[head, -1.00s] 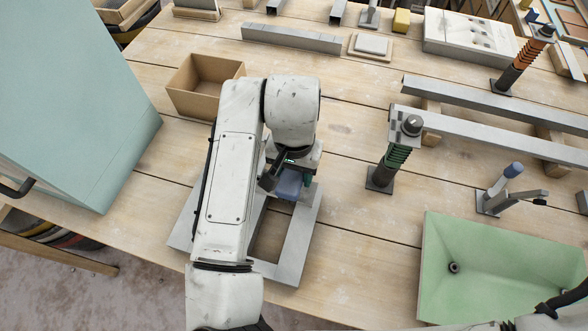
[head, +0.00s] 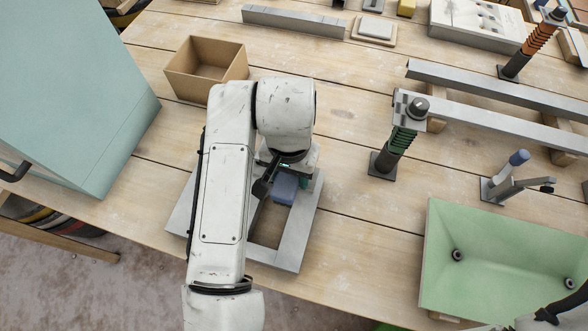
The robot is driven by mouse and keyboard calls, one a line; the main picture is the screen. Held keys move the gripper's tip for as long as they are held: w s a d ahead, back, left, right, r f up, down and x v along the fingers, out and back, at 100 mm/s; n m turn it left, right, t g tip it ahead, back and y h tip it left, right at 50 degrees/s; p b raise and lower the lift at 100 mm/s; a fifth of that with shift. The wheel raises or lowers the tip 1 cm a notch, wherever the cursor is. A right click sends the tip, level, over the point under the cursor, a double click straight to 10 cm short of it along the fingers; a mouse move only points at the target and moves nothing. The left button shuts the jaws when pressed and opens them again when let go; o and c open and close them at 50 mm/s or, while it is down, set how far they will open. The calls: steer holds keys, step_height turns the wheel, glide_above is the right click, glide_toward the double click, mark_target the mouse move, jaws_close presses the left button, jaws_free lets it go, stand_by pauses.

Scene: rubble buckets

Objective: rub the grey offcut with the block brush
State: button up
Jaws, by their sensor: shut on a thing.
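My gripper (head: 282,177) is mostly hidden under my arm's wrist and points down at the workbench. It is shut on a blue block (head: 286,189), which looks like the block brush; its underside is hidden. The block is over the right part of a flat grey frame (head: 287,252) with a rectangular opening, which lies on the bench. I cannot tell whether the block touches anything below it. I cannot pick out the grey offcut with certainty; my arm covers much of the frame and its opening.
An open cardboard box (head: 207,72) stands behind my arm. A large pale teal case (head: 75,90) is at left. A green post (head: 396,145), grey rails (head: 490,122) and a green tray (head: 500,265) are at right. Bare planks (head: 345,150) lie between.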

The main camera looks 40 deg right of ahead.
steer(key=shift+s+a+f, duration=0.2)
steer(key=shift+s+a, duration=0.1)
steer(key=shift+a, duration=0.15)
steer(key=shift+c, duration=0.5)
steer(key=shift+r+p, duration=0.65)
steer(key=shift+r, duration=0.2)
steer(key=shift+w, duration=0.1)
steer(key=shift+w+d, duration=0.65)
steer(key=shift+d, duration=0.3)
steer(key=shift+w+d, duration=0.65)
steer(key=shift+d, duration=0.3)
